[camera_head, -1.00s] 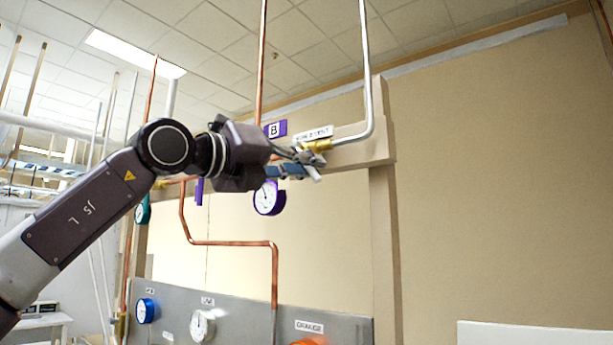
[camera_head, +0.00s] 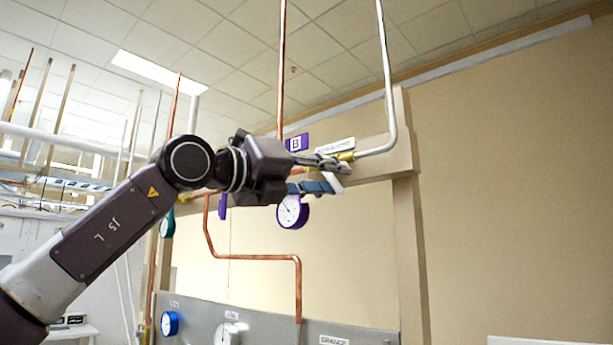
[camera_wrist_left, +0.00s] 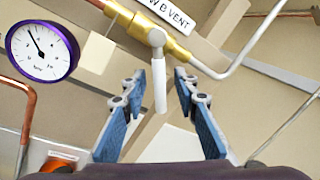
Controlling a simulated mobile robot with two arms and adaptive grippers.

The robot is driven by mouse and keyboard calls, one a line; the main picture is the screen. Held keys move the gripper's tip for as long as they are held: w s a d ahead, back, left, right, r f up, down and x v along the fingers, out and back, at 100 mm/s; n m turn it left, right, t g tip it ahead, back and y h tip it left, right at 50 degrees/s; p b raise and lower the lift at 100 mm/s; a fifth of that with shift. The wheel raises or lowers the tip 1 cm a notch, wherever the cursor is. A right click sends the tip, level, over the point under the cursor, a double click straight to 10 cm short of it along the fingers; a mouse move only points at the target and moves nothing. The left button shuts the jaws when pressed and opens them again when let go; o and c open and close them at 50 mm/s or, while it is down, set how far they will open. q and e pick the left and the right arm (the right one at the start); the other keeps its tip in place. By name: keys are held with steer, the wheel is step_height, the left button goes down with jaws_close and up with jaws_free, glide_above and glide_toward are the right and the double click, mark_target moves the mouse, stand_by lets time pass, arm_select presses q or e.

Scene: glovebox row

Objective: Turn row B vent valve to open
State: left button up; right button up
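The row B vent valve has a brass body (camera_wrist_left: 165,36) at the top of the left wrist view, with a "B VENT" label (camera_wrist_left: 172,12) beside it. Its pale lever (camera_wrist_left: 159,82) hangs from the stem, pointing toward my gripper. My left gripper (camera_wrist_left: 160,98) is open, one blue-padded finger on each side of the lever, with gaps visible on both sides. In the head view, my left gripper (camera_head: 338,174) is at the valve (camera_head: 346,156), its fingers covering most of the lever. My right gripper is not in view.
A purple-rimmed gauge (camera_wrist_left: 42,51) hangs left of the valve. A silver pipe (camera_head: 388,90) and a copper pipe (camera_head: 282,70) rise near it. A purple B sign (camera_head: 297,143) is on the beam. A grey panel (camera_head: 265,325) with gauges is below. The wall at right is bare.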

arm_select(q)
steer(key=v, duration=1.1)
steer(key=shift+a, duration=0.3)
steer(key=shift+s, duration=0.15)
